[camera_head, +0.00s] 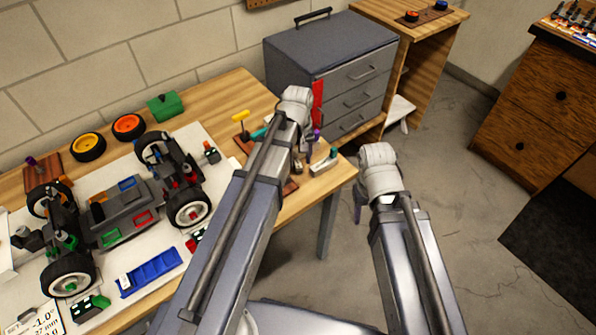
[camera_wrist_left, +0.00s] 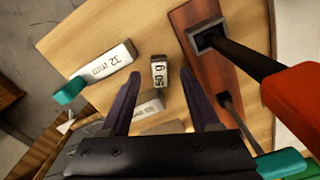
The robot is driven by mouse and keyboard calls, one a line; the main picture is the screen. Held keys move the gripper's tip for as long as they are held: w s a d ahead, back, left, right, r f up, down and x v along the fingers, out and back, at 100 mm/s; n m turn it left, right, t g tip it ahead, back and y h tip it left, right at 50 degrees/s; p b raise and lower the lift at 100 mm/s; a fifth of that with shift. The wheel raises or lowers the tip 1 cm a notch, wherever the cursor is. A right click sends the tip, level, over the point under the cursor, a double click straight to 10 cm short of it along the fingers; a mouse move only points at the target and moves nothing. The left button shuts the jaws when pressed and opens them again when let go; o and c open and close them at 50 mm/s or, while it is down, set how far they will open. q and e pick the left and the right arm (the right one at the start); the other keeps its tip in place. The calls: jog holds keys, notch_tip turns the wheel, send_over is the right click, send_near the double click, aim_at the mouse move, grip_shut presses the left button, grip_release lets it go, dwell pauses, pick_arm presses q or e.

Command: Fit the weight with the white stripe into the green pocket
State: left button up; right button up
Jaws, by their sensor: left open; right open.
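In the left wrist view a small block with a white face marked "50 g" (camera_wrist_left: 159,72) sits on the wooden table, ahead of and between my fingertips. I cannot tell whether it bears the white stripe. My left gripper (camera_wrist_left: 160,92) is open around empty space, its dark purple fingers apart and not seen touching the block. In the head view my left gripper (camera_head: 310,152) is over the table's right end, partly hidden by its arm. The green pocket (camera_head: 110,236) is a green-rimmed opening on the car's chassis and looks empty. My right gripper (camera_head: 360,205) is open beyond the table's edge.
A white block marked "32 mm" (camera_wrist_left: 110,64) with a teal end lies left of the weight. A brown wooden rack (camera_wrist_left: 210,78) holds a red-handled tool (camera_wrist_left: 296,98) on the right. A blue tray (camera_head: 150,272), the red pocket (camera_head: 144,217) and wheels (camera_head: 88,147) are farther left.

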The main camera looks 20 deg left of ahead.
pick_arm(q)
notch_tip(320, 180, down, 2)
jog(key=shift+f+b, duration=0.1)
jog(key=shift+b, duration=0.45)
grip_shut()
